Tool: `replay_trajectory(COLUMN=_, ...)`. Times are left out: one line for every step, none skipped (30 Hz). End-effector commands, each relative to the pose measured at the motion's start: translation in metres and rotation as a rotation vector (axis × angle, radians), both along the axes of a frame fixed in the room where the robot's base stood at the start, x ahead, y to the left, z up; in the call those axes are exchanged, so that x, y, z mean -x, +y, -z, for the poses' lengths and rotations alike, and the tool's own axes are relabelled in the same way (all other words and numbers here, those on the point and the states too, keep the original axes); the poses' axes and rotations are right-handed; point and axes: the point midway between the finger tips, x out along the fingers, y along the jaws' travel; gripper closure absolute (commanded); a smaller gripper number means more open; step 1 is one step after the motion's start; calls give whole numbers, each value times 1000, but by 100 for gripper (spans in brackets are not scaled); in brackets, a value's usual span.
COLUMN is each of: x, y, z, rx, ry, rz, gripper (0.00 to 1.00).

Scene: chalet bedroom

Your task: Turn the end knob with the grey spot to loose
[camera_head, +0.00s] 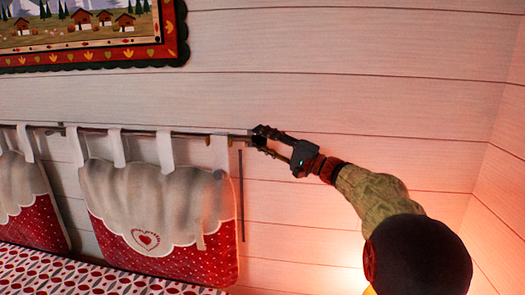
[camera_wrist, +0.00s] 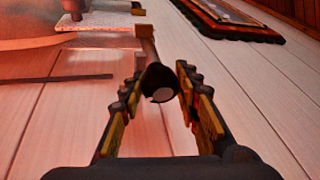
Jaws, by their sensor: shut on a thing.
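The dark end knob (camera_wrist: 155,75) shows in the wrist view, with a pale grey spot (camera_wrist: 162,95) on the face towards my wrist. It sits at the end of the curtain rod (camera_head: 185,133), which runs along the wall in the head view. My gripper (camera_head: 261,137) is at the rod's right end, and its fingertips largely hide the knob there. In the wrist view my gripper (camera_wrist: 161,82) has one finger on each side of the knob and is shut on it.
Two red and cream cushions hang from the rod by cloth loops; the nearer one (camera_head: 165,255) is left of my gripper. A framed picture (camera_head: 90,58) is higher on the plank wall. The wall to the right is bare.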

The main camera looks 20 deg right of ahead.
Motion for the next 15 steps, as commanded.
replay_trajectory(x=-1, y=0, z=5, rx=23, ry=-32, rz=-2, gripper=93)
replay_trajectory(x=-1, y=0, z=5, rx=40, ry=-56, rz=-2, gripper=93)
replay_trajectory(x=-1, y=0, z=4, rx=60, ry=-86, rz=-1, gripper=93)
replay_trajectory(x=-1, y=0, z=4, rx=76, ry=-111, rz=-2, gripper=93)
replay_trajectory(x=-1, y=0, z=3, rx=92, ry=-135, rz=-1, gripper=93)
replay_trajectory(x=-1, y=-1, z=3, rx=113, ry=-165, rz=-1, gripper=93)
replay_trajectory(x=-1, y=0, z=3, rx=129, ry=-189, rz=-2, gripper=93)
replay_trajectory(x=-1, y=0, z=3, rx=146, ry=-214, rz=-2, gripper=93)
replay_trajectory(x=-1, y=0, z=3, rx=168, ry=-245, rz=-2, gripper=93)
replay_trajectory(x=-1, y=0, z=3, rx=183, ry=-269, rz=-2, gripper=93)
replay_trajectory(x=-1, y=-1, z=3, rx=200, ry=-292, rz=-2, gripper=93)
replay_trajectory(x=-1, y=-1, z=3, rx=220, ry=-323, rz=-2, gripper=93)
replay_trajectory(x=-1, y=-1, z=3, rx=235, ry=-347, rz=-1, gripper=93)
replay_trajectory(x=-1, y=-1, z=3, rx=251, ry=-371, rz=-2, gripper=93)
replay_trajectory(x=-1, y=-1, z=3, rx=273, ry=-402, rz=-2, gripper=93)
